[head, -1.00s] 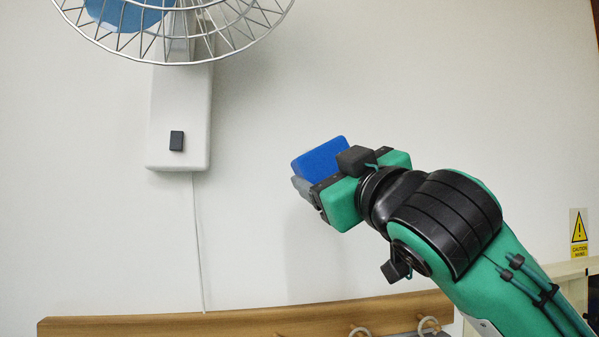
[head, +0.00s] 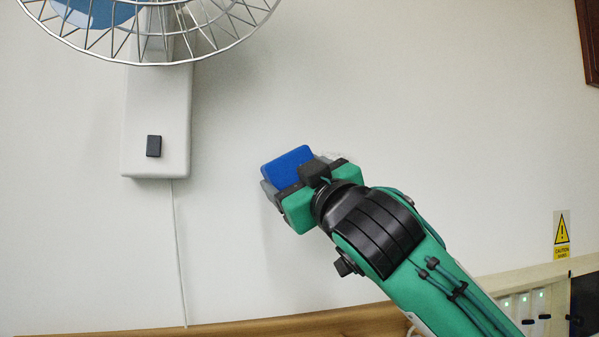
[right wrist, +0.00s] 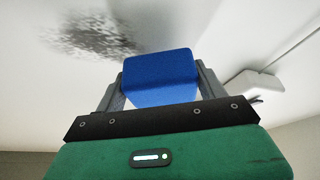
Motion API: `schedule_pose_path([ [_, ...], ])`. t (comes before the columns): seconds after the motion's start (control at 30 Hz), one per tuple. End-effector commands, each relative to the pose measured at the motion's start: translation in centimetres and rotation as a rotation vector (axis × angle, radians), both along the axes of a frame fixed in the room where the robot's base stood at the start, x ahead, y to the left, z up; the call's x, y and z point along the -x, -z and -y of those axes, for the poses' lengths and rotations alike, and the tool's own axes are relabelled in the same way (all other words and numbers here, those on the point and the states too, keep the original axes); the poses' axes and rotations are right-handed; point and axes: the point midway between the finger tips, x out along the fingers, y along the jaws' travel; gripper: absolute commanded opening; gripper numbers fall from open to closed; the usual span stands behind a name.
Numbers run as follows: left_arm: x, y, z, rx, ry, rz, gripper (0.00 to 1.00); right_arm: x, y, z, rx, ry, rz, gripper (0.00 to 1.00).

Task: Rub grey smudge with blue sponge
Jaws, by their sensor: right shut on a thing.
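The blue sponge (head: 288,166) is held between the fingers of my right gripper (head: 285,180), which is raised in front of the white wall. The sponge (right wrist: 160,78) also shows between the grey fingers in the right wrist view. The grey smudge (right wrist: 98,38) is a dark speckled patch on the wall, up and left of the sponge in that view. I cannot tell whether the sponge touches the wall. My left gripper is not in view.
A caged fan (head: 150,30) with a white column (head: 157,110) and dark switch hangs at the upper left, its cord running down. A wooden rail (head: 300,326) crosses the bottom. A caution sign (head: 561,235) is at the right. The wall between fan and gripper is bare.

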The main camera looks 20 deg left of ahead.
Motion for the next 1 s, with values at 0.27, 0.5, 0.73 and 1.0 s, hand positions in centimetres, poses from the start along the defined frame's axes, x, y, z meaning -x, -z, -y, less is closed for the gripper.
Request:
schedule_pose_path([
  [0.27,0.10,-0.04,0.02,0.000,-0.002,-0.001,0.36,-0.13,0.04,-0.07,0.000,0.000,0.000,0.54],
  [0.5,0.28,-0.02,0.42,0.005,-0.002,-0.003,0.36,-0.12,0.02,-0.07,0.000,0.000,0.000,0.54],
  [0.73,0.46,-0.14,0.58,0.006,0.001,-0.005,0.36,-0.34,-0.01,-0.21,0.000,0.000,-0.001,0.54],
  [1.0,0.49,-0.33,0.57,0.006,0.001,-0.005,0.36,-0.80,-0.04,-0.52,-0.001,0.001,0.000,0.54],
])
